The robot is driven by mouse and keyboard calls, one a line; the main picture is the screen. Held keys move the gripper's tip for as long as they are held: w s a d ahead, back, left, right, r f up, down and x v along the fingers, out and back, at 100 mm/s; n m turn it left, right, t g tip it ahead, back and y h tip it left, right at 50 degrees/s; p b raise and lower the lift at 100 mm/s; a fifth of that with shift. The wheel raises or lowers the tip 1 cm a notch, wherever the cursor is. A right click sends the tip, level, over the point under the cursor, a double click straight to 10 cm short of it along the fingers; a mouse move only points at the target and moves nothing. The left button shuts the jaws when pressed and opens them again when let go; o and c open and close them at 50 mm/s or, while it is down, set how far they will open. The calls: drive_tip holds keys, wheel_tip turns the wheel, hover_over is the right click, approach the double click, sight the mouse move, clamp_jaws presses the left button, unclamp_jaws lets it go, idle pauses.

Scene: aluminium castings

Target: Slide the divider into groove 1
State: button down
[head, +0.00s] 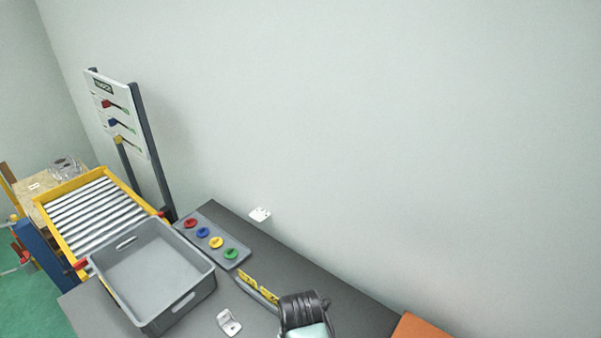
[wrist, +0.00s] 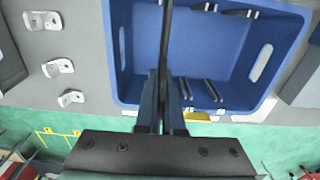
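A thin dark divider (wrist: 167,35) shows edge-on in the wrist view, running from the top edge down between my fingers. My gripper (wrist: 163,78) is shut on it, with one finger on each side. Both are over a blue crate (wrist: 130,50), seen from above. Inside the crate, short dark ribs with pale ends stand near the far wall (wrist: 205,6) and near the close wall (wrist: 200,90). I cannot tell which groove is number 1, nor whether the divider touches the ribs. The blue crate is not visible in the head view.
Metal brackets (wrist: 58,67) lie on the grey table left of the blue crate. In the head view, an empty grey crate (head: 190,303) stands beside a roller conveyor (head: 95,212). A panel with coloured buttons (head: 211,238) runs along the wall side, and another bracket (head: 229,322) lies near it.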

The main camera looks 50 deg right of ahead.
drive_tip(key=shift+f+b, duration=3.8)
drive_tip(key=shift+f, duration=1.75)
drive_tip(key=c, duration=1)
unclamp_jaws()
drive_tip(key=shift+o, duration=0.2)
drive_tip(key=shift+r, duration=0.1)
wheel_tip(320, 180, up, 12)
drive_tip(key=shift+f, duration=0.1)
drive_tip(key=shift+r+p, duration=0.35)
drive_tip(key=shift+r, duration=0.25)
